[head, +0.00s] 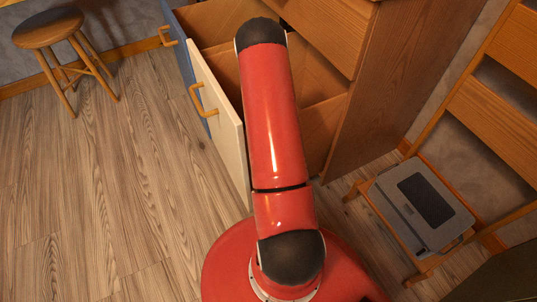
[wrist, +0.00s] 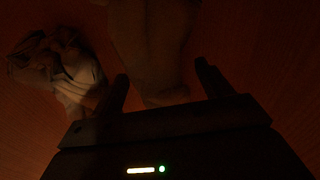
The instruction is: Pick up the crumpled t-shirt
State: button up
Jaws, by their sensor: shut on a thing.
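The wrist view is very dark. My gripper (wrist: 162,85) is low in that view, its two fingers well apart on either side of a dim brownish, rounded thing (wrist: 150,45), and it is shut on this thing. I cannot tell what the thing is. To the left of the fingers lies a crumpled, grey-and-pale cloth-like thing (wrist: 70,65), which may be the t-shirt; it is apart from the held thing. In the head view my gripper is hidden, with my red arm reaching into the open drawers.
An open drawer with a cream front (head: 215,110) and a blue-fronted one (head: 188,85) stand out from the wooden cabinet (head: 385,75). A stool (head: 48,30) is at the far left. The left floor is clear.

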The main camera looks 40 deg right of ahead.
jog(key=shift+w+d, duration=0.2)
jog(key=shift+d, duration=0.3)
jog(key=shift+w+d, duration=0.15)
jog(key=shift+d, duration=0.3)
notch_tip(320, 180, up, 14)
jog(key=p, duration=0.2)
